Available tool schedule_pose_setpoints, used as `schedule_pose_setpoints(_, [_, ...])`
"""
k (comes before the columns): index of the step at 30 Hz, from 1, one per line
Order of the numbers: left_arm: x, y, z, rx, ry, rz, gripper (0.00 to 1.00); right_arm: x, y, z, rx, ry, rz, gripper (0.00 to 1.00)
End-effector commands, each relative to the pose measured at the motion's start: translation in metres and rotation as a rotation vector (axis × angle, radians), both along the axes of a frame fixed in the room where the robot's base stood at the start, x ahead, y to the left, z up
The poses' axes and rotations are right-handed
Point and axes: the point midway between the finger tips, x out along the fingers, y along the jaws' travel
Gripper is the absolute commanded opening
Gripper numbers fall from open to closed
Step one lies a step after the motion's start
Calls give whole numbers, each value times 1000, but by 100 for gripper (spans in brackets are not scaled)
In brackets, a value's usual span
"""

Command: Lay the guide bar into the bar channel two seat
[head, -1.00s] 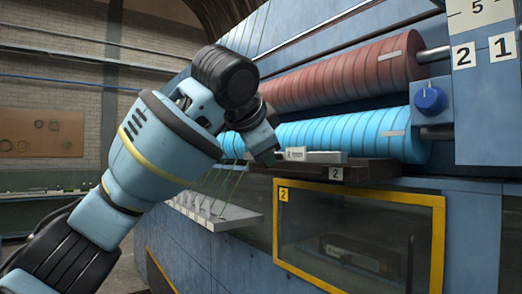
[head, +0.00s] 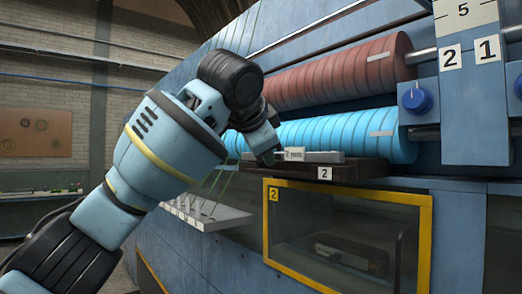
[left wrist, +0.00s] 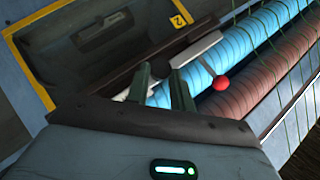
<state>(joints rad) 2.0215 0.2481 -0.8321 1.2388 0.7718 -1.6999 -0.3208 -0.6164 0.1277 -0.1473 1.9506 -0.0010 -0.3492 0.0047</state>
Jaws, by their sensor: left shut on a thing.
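The guide bar (head: 322,157) is a slim grey bar with a white "2 mm" tag. It lies along the top of the dark bar channel two seat (head: 352,172), which bears a white "2" plate. I cannot tell whether it is fully down in the channel. My left gripper (head: 268,157) is shut on the bar's left end, hiding that part. In the left wrist view the fingers (left wrist: 162,88) straddle the bar (left wrist: 200,48), which runs beside the dark channel (left wrist: 160,42). My right gripper is in no view.
A blue roll (head: 350,135) and a red roll (head: 340,75) sit just behind and above the channel. A yellow-framed window (head: 348,194) lies below. A red ball knob (left wrist: 221,84) is close to the bar. A grey ledge with hooks (head: 205,214) is at left.

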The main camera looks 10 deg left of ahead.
Motion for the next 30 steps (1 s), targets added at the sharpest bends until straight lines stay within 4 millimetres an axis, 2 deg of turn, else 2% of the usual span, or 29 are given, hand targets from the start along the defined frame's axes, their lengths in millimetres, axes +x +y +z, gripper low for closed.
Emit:
schedule_pose_setpoints(14, [8,-7,1,0,-4,1,0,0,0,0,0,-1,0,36])
schedule_pose_setpoints(30, [9,-8,1,0,-4,0,0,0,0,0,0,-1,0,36])
